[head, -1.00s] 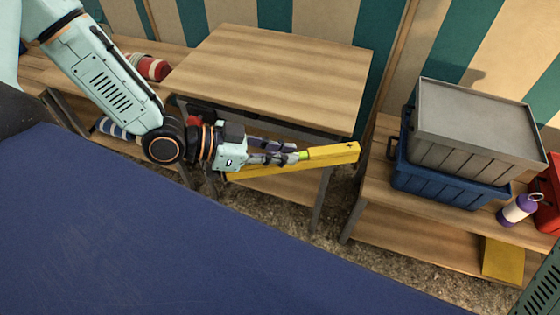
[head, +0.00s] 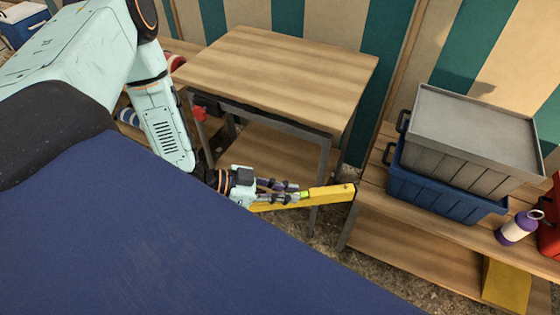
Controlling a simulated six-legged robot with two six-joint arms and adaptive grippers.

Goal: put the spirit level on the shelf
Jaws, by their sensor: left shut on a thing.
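The spirit level is a long yellow bar (head: 330,193) with a green vial near its middle, in the head view. My left gripper (head: 293,192) is shut on it around the middle. The level is held roughly level in the air, in front of the wooden table's legs, with its right end close to the left end of the right-hand shelf unit (head: 375,180). I cannot tell whether it touches the unit. My right gripper is not in view.
A wooden table (head: 285,70) with a lower board (head: 265,155) stands behind. On the right unit's upper board are a blue crate (head: 440,190) with a grey lidded box (head: 470,135), a purple-white bottle (head: 518,228) and a red object (head: 550,225). A yellow piece (head: 506,283) rests below. A blue surface (head: 180,240) fills the foreground.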

